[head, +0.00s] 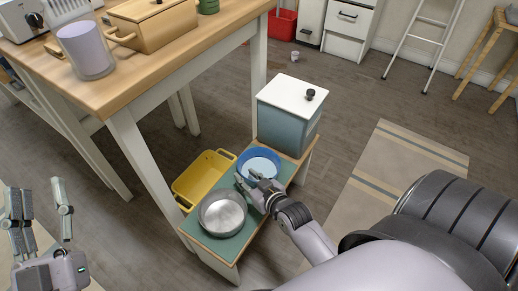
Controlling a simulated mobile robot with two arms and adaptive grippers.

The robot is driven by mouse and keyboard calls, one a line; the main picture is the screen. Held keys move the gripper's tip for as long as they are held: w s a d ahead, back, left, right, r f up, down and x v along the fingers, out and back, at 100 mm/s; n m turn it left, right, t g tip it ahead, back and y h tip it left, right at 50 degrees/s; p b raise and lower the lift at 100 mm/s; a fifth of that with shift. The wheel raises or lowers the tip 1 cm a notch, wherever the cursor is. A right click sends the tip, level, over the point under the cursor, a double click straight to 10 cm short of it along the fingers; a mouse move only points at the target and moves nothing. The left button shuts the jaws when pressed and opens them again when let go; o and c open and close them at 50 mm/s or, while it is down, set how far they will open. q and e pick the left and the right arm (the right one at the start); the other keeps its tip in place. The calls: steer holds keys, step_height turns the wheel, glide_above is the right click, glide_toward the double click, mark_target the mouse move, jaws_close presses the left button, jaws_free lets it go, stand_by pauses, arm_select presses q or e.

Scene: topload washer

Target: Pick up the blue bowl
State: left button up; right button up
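The blue bowl (259,157), round with a paler inside, sits upright on a low bench with a green top (226,243). My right gripper (246,177) is at the bowl's near rim, with its fingers pointing toward the table. The fingers overlap the rim in the picture. I cannot tell whether they are closed on it, and they hide part of the near rim. My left gripper (42,190) is at the lower left, open and empty, far from the bowl.
A grey metal bowl (222,212) stands just nearer on the bench. A teal box with a white lid (292,95) stands behind the blue bowl. A yellow basket (203,178) is left of the bench. A wooden table (190,50) rises at the left. Floor to the right is open, with a striped rug (400,175).

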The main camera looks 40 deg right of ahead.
steer(key=b+x, duration=0.1)
steer(key=x, duration=0.2)
steer(key=shift+w+d+f, duration=0.1)
steer(key=shift+w+f, duration=0.1)
arm_select(q)
steer(key=s+r+t+h, duration=0.1)
steer(key=s+r+t, duration=0.3)
steer(key=s+r, duration=0.1)
steer(key=shift+a+r+t+h, duration=0.3)
steer(key=shift+r+h, duration=0.1)
steer(key=shift+r, duration=0.1)
arm_select(e)
steer(key=shift+c, duration=0.4)
jaws_close()
